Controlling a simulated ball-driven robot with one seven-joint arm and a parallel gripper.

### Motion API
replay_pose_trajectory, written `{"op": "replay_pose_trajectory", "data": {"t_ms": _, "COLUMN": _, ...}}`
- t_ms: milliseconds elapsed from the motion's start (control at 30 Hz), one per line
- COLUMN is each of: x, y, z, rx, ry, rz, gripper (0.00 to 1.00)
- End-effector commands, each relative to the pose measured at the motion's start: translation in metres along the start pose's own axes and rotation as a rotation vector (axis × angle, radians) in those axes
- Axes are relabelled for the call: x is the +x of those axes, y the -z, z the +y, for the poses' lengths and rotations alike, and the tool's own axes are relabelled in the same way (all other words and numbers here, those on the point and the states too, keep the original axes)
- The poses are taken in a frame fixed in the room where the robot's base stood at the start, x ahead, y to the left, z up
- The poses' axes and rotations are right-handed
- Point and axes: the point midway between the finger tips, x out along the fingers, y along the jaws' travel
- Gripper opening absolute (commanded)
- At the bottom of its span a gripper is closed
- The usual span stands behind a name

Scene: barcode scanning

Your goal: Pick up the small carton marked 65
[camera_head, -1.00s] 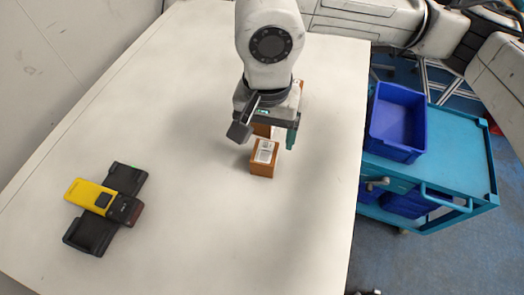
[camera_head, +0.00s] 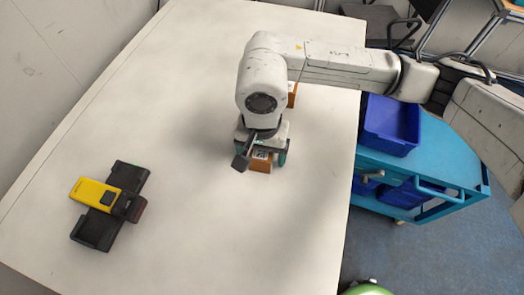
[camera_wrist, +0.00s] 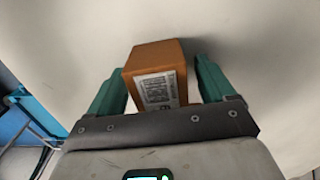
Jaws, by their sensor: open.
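A small brown carton (camera_head: 261,165) with a white printed label is on the white table, under my gripper in the head view. In the wrist view the carton (camera_wrist: 155,52) lies between my gripper's two green fingers, with its label facing the palm. The print is too small to read a number. My gripper (camera_wrist: 161,68) is open, with one finger on each side of the carton and a small gap on the right. In the head view my gripper (camera_head: 264,158) hides part of the carton. Another brown carton (camera_head: 292,94) shows partly behind my arm.
A yellow and black scanner (camera_head: 106,199) lies on a black stand (camera_head: 94,230) at the table's left. A blue cart (camera_head: 440,180) with a blue bin (camera_head: 391,125) stands right of the table (camera_head: 200,240). The table's middle and front are clear.

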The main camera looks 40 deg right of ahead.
Motion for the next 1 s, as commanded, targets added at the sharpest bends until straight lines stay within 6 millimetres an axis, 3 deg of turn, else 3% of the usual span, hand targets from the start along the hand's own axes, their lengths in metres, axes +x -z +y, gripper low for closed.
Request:
{"op": "replay_pose_trajectory", "data": {"t_ms": 67, "x": -0.0001, "y": 0.0001, "z": 0.0000, "rx": 0.000, "ry": 0.000, "rz": 0.000, "gripper": 0.83}}
{"op": "replay_pose_trajectory", "data": {"t_ms": 700, "x": -0.0006, "y": 0.0001, "z": -0.0001, "rx": 0.000, "ry": 0.000, "rz": 0.000, "gripper": 0.22}}
{"op": "replay_pose_trajectory", "data": {"t_ms": 1000, "x": -0.0027, "y": 0.0005, "z": -0.0002, "rx": 0.000, "ry": 0.001, "rz": 0.001, "gripper": 0.22}}
